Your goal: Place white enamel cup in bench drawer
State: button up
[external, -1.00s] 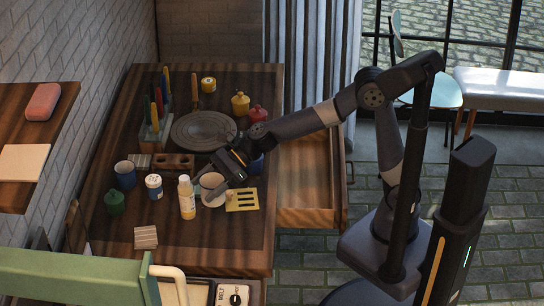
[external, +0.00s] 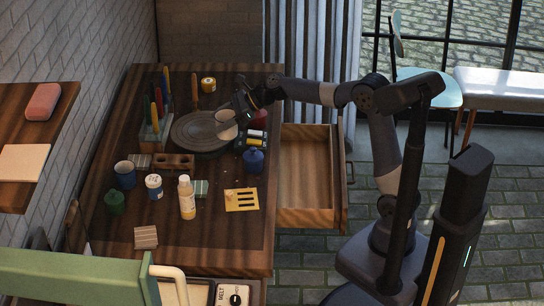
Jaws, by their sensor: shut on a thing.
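The white enamel cup (external: 226,124) is in my gripper (external: 238,113), over the right part of the dark round wheel plate. The gripper is shut on the cup's right side; its fingertips are small and partly hidden. The cup appears held up above the plate, though its exact height is hard to tell. The bench drawer (external: 308,177) is pulled out from the bench's right side, and its visible inside is empty.
The round plate (external: 192,147) lies mid-bench. A blue bottle (external: 253,161), a yellow bottle (external: 187,198), a yellow slotted card (external: 242,200) and a blue mug (external: 125,175) stand or lie around it. A red jar (external: 260,117) is close behind my gripper.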

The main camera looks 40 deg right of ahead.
jog(key=w+d+m+t+h+b, duration=0.1)
jog(key=w+d+m+t+b, duration=0.1)
jog(key=d, duration=1.5)
jog(key=w+d+f+m+t+h+b, duration=0.1)
jog(key=d+m+h+b, duration=0.1)
jog(key=d, duration=1.6)
jog(key=shift+w+d+f+m+t+b, duration=0.2)
jog(key=shift+w+m+t+b, duration=0.2)
jog(key=shift+b, duration=0.45)
notch_tip(320, 180, down, 23)
jog(key=b, duration=0.4)
jog(key=shift+a+f, duration=0.1)
jog(key=shift+f, duration=0.05)
jog(key=shift+f+b, duration=1)
jog(key=shift+f, duration=1.55)
jog(key=shift+f, duration=0.2)
jog(key=o, duration=1.1)
